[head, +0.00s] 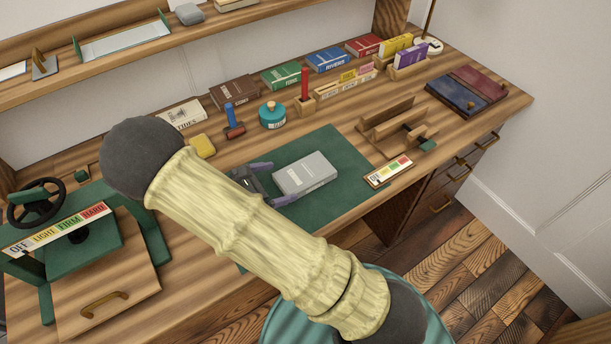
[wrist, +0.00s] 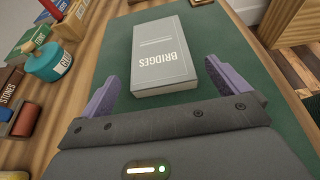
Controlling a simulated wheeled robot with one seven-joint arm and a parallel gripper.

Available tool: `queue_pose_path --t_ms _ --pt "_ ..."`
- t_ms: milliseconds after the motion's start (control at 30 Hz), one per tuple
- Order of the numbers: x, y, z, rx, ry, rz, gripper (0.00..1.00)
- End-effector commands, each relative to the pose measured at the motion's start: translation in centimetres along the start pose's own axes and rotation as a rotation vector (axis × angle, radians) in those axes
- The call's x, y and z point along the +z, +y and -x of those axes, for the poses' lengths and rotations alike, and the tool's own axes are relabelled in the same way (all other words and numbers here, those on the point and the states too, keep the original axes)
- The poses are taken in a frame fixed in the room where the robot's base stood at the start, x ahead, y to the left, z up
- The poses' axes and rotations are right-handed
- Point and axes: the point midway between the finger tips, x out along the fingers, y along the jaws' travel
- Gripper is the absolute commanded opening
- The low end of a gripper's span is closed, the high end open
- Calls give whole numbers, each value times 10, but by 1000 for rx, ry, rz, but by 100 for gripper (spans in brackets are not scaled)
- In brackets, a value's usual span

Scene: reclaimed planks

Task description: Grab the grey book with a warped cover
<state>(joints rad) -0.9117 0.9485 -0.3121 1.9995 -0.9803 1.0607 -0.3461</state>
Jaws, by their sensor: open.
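The grey book (head: 304,174) lies flat on the green desk mat (head: 345,150). In the wrist view the grey book (wrist: 162,55) shows the word BRIDGES on its cover, and its near end faces me. I cannot tell clearly whether the cover is warped. My gripper (head: 270,182) is low over the mat at the left end of the book. In the wrist view my gripper (wrist: 160,80) is open, with one purple finger on each side of the book's near end. I see no clear contact between the fingers and the book.
A teal glue pot (head: 272,116) and a red-and-blue stamp (head: 233,120) stand behind the mat. Several coloured books, such as the green one (head: 288,76), lie along the back. A wooden rack (head: 392,120) and a colour-marked strip (head: 389,170) are to the right. A press with a wheel (head: 38,200) stands left.

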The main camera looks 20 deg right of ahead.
Motion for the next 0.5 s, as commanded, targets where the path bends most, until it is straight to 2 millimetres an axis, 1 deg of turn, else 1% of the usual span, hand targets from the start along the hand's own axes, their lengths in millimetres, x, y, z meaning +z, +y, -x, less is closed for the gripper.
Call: queue_pose_path --t_ms 33,167,500 --pt "0 -1 -9 -4 -2 -1 100" --pt "0 0 -22 -2 -1 0 100" --pt "0 0 -24 0 0 -1 100"
